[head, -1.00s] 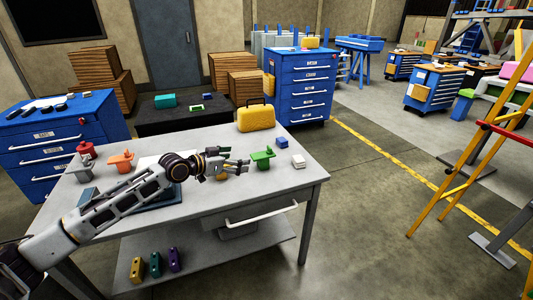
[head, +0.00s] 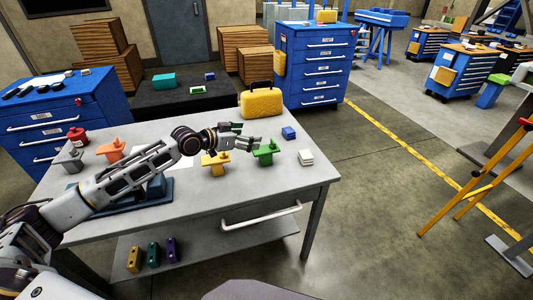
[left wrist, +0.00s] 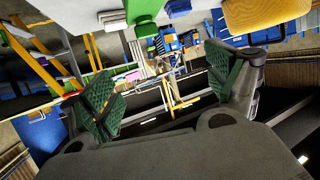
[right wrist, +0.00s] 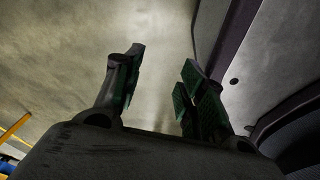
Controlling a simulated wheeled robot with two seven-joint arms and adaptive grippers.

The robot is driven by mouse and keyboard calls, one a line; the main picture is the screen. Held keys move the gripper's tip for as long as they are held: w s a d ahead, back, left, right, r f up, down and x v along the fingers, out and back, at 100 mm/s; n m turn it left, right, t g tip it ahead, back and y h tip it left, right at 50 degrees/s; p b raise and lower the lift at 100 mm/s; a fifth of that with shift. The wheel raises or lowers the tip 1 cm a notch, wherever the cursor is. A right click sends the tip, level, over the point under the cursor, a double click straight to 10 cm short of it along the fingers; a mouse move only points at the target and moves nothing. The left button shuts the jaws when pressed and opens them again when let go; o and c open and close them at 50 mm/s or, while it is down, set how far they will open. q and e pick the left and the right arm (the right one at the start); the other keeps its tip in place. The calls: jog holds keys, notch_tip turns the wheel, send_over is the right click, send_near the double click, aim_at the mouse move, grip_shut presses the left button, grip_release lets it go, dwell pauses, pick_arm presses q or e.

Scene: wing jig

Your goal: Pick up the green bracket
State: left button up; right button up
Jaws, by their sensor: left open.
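The green bracket (head: 265,152) stands on the grey table toward its right side, right of the yellow bracket. My left gripper (head: 248,139) is just behind and left of its top in the head view, with the fingers pointing right. Whether they touch it cannot be told. In the left wrist view the left gripper (left wrist: 168,100) is open with nothing between its fingers, and the green bracket (left wrist: 143,10) shows at the top edge, outside the fingers. My right gripper (right wrist: 158,90) shows only in the right wrist view, fingers apart and empty.
The yellow bracket (head: 215,163), orange bracket (head: 112,150) and grey bracket (head: 70,160) stand on the table (head: 245,190). A yellow case (head: 262,101) is behind the green bracket. A blue block (head: 289,133) and white block (head: 305,158) lie right of it.

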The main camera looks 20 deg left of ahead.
pick_arm(q)
jog(key=shift+s, duration=0.1)
send_near(259, 151)
jog(key=x, duration=0.4)
jog(key=shift+d+r+b, duration=0.15)
jog(key=shift+r+b, duration=0.05)
jog(key=shift+b, duration=0.2)
jog(key=shift+f, duration=0.35)
jog(key=shift+w+d, duration=0.25)
jog(key=shift+w, duration=0.2)
jog(key=shift+w+d+f, duration=0.25)
jog(key=shift+w, duration=0.2)
jog(key=shift+w+d+f, duration=0.1)
jog(key=shift+w+d, duration=0.05)
jog(key=shift+w, duration=0.05)
pick_arm(e)
jog(key=shift+w+a+r, duration=0.1)
jog(key=shift+w+a, duration=0.35)
jog(key=shift+w, duration=0.25)
jog(key=shift+s, duration=0.1)
